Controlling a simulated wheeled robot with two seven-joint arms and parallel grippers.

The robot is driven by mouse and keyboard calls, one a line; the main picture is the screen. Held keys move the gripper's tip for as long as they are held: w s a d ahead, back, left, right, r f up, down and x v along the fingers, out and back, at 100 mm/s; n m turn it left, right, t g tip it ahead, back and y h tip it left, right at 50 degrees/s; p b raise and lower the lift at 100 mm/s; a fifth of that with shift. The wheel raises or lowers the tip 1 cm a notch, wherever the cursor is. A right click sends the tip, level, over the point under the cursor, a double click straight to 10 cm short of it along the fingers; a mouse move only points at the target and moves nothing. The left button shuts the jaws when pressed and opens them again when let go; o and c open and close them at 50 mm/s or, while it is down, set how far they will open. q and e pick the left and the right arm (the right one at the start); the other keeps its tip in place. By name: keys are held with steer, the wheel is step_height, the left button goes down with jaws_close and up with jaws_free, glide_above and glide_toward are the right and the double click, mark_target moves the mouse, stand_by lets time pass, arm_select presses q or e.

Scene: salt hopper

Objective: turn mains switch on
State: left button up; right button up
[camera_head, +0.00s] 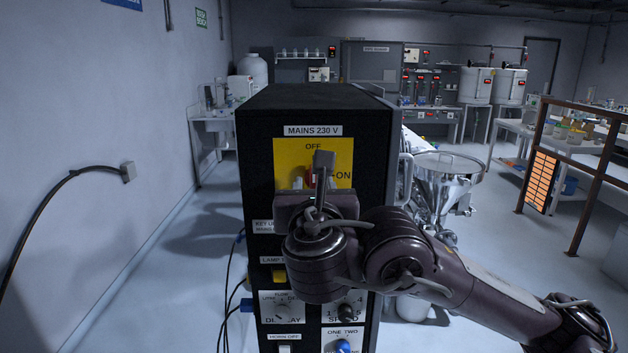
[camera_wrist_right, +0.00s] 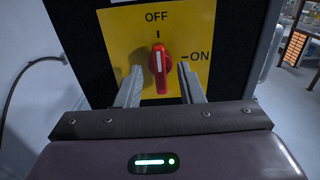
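The mains switch is a red rotary handle on a yellow plate (camera_head: 286,153), under a "MAINS 230 V" label on the black cabinet (camera_head: 262,210). In the right wrist view the red handle (camera_wrist_right: 158,65) stands upright with its white line toward OFF; ON is marked at its right. My right gripper (camera_head: 322,165) is in front of the plate and hides most of the handle in the head view. In the wrist view its two fingers (camera_wrist_right: 160,85) are apart, one on each side of the handle, with gaps on both sides. My left gripper is not in view.
Lower on the cabinet are a display dial (camera_head: 283,307), a speed knob (camera_head: 346,310) and a blue knob (camera_head: 343,347). A steel hopper (camera_head: 447,180) stands to the right of the cabinet. The floor at left is mostly clear, with cables beside the cabinet.

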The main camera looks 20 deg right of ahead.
mark_target(314, 182)
steer(key=shift+x, duration=1.85)
steer(key=c, duration=0.6)
